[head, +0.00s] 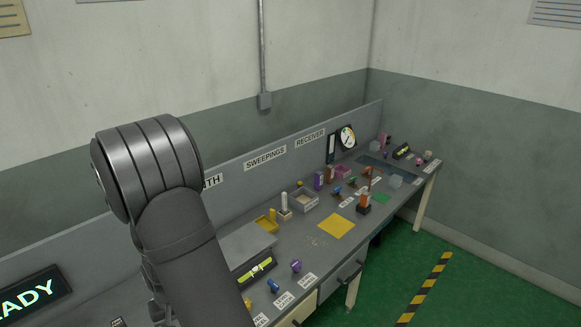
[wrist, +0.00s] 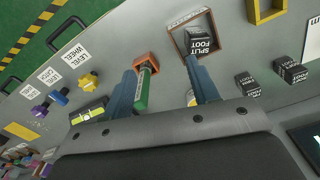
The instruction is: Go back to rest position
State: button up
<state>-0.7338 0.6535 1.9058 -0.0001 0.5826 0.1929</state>
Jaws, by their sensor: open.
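My gripper (wrist: 160,66) shows in the wrist view, its two blue fingers apart over the grey bench. A green and orange piece (wrist: 145,88) appears between the fingers, close to the left one; I see no grip on it. A black block labelled "SPLIT FOOT" (wrist: 202,42) sits inside a brown square frame (wrist: 172,40) beyond the right fingertip. In the head view, my arm stands raised at the left and hides part of the bench; the gripper itself is not visible there.
More black blocks (wrist: 247,85) lie right of the fingers, with a yellow frame (wrist: 252,12) above. Yellow (wrist: 88,82) and purple (wrist: 40,108) knobs stand at left. The head view shows a yellow mat (head: 337,226), a grey box (head: 247,240) and a gauge (head: 347,138).

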jog(key=s+a+f+n, duration=0.1)
jog(key=s+a+f, duration=0.1)
jog(key=s+a, duration=0.1)
jog(key=s+a+f+n, duration=0.1)
jog(key=s+a, duration=0.2)
jog(key=a, duration=0.3)
jog(key=s+a+f, duration=0.2)
jog(key=s+a, duration=0.1)
jog(key=a, duration=0.2)
jog(key=shift+s+a+f+n, duration=0.2)
jog(key=shift+s+f+n, duration=0.1)
jog(key=shift+n, duration=0.1)
